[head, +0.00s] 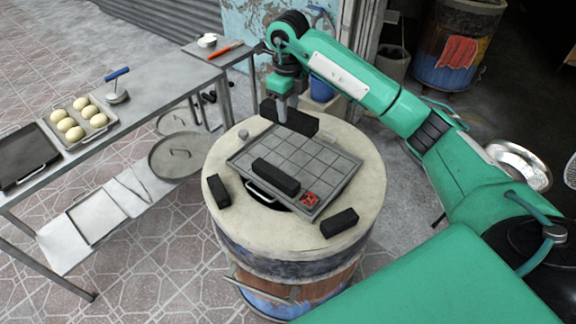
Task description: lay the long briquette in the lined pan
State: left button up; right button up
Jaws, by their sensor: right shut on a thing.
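The lined pan (332,165) is a grey square tray with a grid on its floor, lying on top of the barrel oven (365,197). A long black briquette (275,178) lies in its near left part, and a small red glowing piece (310,198) is in its near corner. My right gripper (284,112) reaches down at the pan's far side, shut on another long black briquette (300,122). I cannot tell whether this one touches the oven top. My left gripper is not in view.
Shorter black briquettes lie on the oven rim at left (218,191) and near right (338,223). A metal table (150,90) at left bears a tray of dough balls (78,121) and a dark tray (24,158). A metal bowl (520,163) stands at right.

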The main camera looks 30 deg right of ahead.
jog(key=shift+w+d+r+m, duration=0.25)
jog(key=shift+w+m, duration=0.1)
jog(key=shift+m, duration=0.25)
notch_tip(320, 180, down, 15)
jog(key=shift+f+p, duration=0.1)
jog(key=shift+p, duration=1)
notch_tip(320, 180, down, 4)
jog(key=shift+f+p, duration=0.15)
jog(key=shift+p, duration=0.3)
jog(key=o, duration=0.8)
jog(key=shift+f, duration=0.1)
